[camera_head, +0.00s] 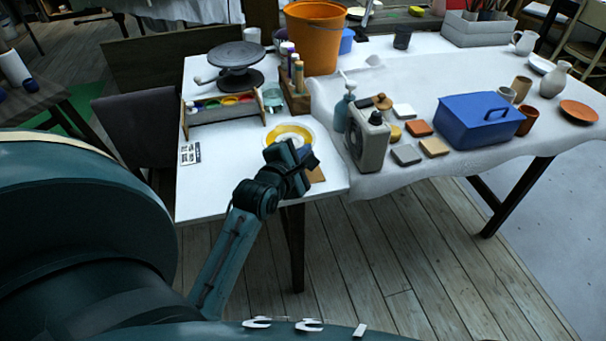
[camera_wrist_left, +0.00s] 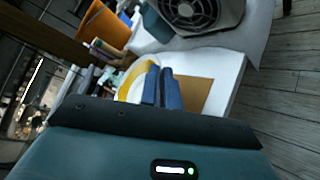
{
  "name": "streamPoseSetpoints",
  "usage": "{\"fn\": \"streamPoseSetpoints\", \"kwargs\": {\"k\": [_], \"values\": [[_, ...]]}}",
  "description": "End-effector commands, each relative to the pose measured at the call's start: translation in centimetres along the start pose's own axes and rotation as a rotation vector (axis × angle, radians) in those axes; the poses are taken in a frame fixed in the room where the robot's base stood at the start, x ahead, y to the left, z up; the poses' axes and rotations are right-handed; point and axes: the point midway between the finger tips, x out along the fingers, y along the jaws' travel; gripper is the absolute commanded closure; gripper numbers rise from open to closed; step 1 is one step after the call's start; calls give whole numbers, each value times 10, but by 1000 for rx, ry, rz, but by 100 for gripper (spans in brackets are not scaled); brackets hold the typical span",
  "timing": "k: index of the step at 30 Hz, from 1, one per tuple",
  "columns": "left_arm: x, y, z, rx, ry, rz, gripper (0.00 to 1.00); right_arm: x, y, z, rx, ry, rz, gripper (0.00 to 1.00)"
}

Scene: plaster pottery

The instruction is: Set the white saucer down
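The white saucer (camera_head: 309,131), with yellow on its inner face, is over the near left part of the white table (camera_head: 230,188). My left gripper (camera_head: 291,152) is at its near rim. In the left wrist view the two blue fingers (camera_wrist_left: 162,86) are close together, with the saucer (camera_wrist_left: 127,88) at their left. They appear shut on its rim, though the contact itself is hidden. I cannot tell whether the saucer touches the table. A brown square board (camera_head: 317,174) lies under and beside the gripper. My right gripper is not in view.
A grey fan-like box (camera_head: 367,147) and a teal bottle (camera_head: 341,114) stand right of the saucer. A rack of paint pots (camera_head: 224,112), a glass (camera_head: 272,97) and a turntable (camera_head: 237,57) are behind. The table's front left corner is mostly clear.

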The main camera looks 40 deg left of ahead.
Motion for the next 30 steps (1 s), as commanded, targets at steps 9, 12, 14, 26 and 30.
{"fn": "streamPoseSetpoints", "kwargs": {"k": [9, 12, 14, 26, 30], "values": [[11, -36, -22, 3, 0, 1, 100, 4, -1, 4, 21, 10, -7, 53], [15, -49, -30, 3, 0, -1, 100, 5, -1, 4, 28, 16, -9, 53], [17, -56, -34, 3, 0, 0, 100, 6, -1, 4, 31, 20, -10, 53], [19, -62, -37, 1, -1, 2, 100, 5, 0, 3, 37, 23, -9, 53], [19, -63, -38, 0, 0, 1, 89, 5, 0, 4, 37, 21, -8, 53]]}}
